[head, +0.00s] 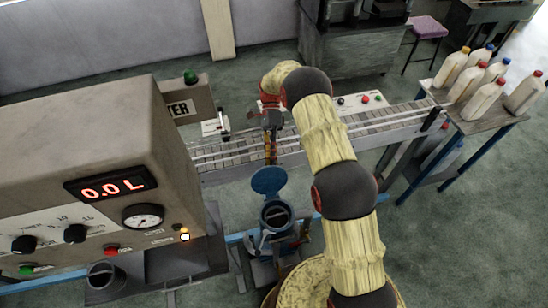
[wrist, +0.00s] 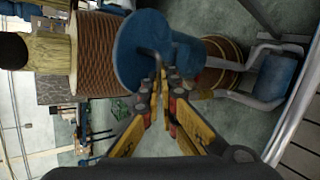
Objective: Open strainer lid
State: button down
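The blue strainer lid (head: 268,181) stands tilted up at the far side of the strainer (head: 277,216), whose round dark mouth shows uncovered in the head view. In the wrist view the lid (wrist: 132,50) is a round blue disc with a thin handle reaching towards my fingertips. My gripper (head: 271,160) comes down just behind the lid. In the wrist view my gripper (wrist: 162,78) has its fingertips close together around the handle's end. The exact contact is small and partly hidden.
A conveyor (head: 370,126) runs behind the strainer. The filling machine (head: 80,180) with its 0.0 L display stands at left. Several white bottles (head: 484,82) stand on a side table (head: 478,121) at right. A woven barrel (head: 300,285) is in front.

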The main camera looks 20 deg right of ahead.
jog(key=shift+s+a+f+g+p, duration=0.2)
jog(key=shift+f+g+p, duration=0.45)
jog(key=shift+f, duration=0.15)
jog(key=shift+s+a+f+g+p, duration=0.15)
jog(key=shift+f+g+p, duration=0.45)
jog(key=shift+f, duration=0.15)
jog(key=c, duration=2.4)
grip_release()
jog(key=shift+w+f, duration=0.15)
jog(key=o, duration=0.3)
jog(key=shift+s+a+r, duration=0.2)
jog(key=shift+s+r, duration=0.05)
jog(key=shift+s, duration=0.1)
jog(key=shift+o, duration=0.7)
jog(key=shift+w, duration=0.1)
jog(key=shift+w+r, duration=0.1)
jog(key=shift+w, duration=0.05)
jog(key=shift+d, duration=0.1)
jog(key=shift+w, duration=0.15)
